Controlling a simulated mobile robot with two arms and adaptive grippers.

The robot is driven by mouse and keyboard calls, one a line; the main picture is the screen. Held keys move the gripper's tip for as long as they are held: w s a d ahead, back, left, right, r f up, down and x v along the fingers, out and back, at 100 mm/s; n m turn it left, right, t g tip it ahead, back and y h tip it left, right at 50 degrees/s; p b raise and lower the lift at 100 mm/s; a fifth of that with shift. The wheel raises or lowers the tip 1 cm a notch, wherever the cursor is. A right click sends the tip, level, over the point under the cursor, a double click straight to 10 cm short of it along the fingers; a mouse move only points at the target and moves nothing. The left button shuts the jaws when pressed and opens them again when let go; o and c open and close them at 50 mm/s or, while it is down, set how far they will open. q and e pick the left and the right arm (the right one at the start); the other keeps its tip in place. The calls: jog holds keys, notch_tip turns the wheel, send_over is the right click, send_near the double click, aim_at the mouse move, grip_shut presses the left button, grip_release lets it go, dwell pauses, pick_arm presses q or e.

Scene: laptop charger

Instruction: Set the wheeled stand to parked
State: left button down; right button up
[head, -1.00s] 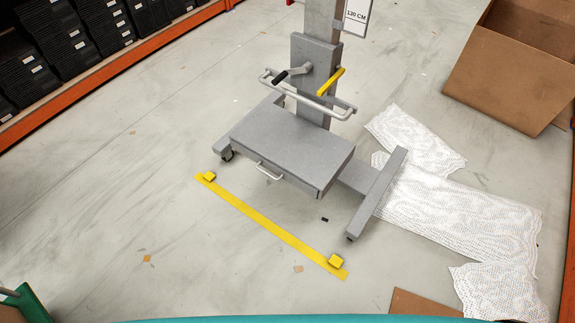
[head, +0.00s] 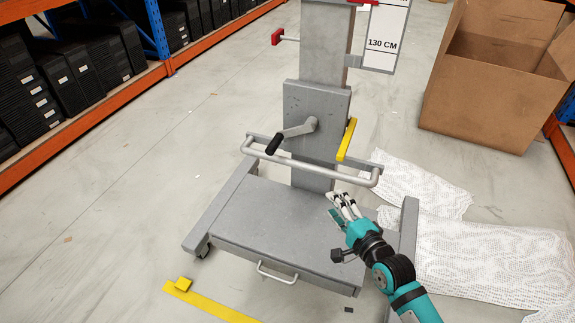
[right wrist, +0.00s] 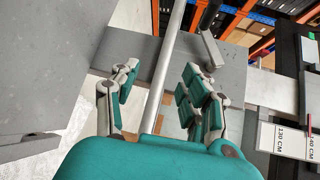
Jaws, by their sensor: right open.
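The grey wheeled stand (head: 230,215) is upright on the floor, with a column, a drawer base and wide legs. A pale push bar (head: 300,168) crosses its front. A yellow lever (head: 347,139) stands raised on the column's right side, beside a crank with a black grip (head: 274,143). My right gripper (head: 338,200) is open and empty, just below the right part of the push bar. In the right wrist view the push bar (right wrist: 166,75) shows between the spread fingers (right wrist: 160,88); I cannot tell whether it is within their reach. My left gripper is out of view.
Bubble wrap (head: 500,255) and an open cardboard box (head: 480,105) are at the right. Shelving (head: 90,105) runs along the left. Floor between shelving and stand is clear.

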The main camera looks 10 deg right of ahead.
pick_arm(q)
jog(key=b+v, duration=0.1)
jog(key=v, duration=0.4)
pick_arm(e)
send_near(308, 170)
jog(key=b+x, duration=0.1)
jog(key=x, duration=0.4)
jog(key=shift+w+f+b, duration=0.15)
jog(key=shift+w+b, duration=0.05)
jog(key=shift+b, duration=0.1)
jog(key=b+x, duration=0.1)
jog(key=x, duration=0.2)
jog(key=shift+w+a, duration=0.15)
jog(key=shift+w, duration=0.2)
jog(key=shift+b+x, duration=0.3)
jog(key=shift+x, duration=0.8)
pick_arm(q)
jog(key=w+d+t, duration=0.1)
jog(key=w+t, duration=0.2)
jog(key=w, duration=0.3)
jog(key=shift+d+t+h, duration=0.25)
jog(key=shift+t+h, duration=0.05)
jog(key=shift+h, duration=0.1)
pick_arm(e)
jog(key=shift+w+a, duration=0.1)
jog(key=shift+w, duration=0.2)
grip_shut()
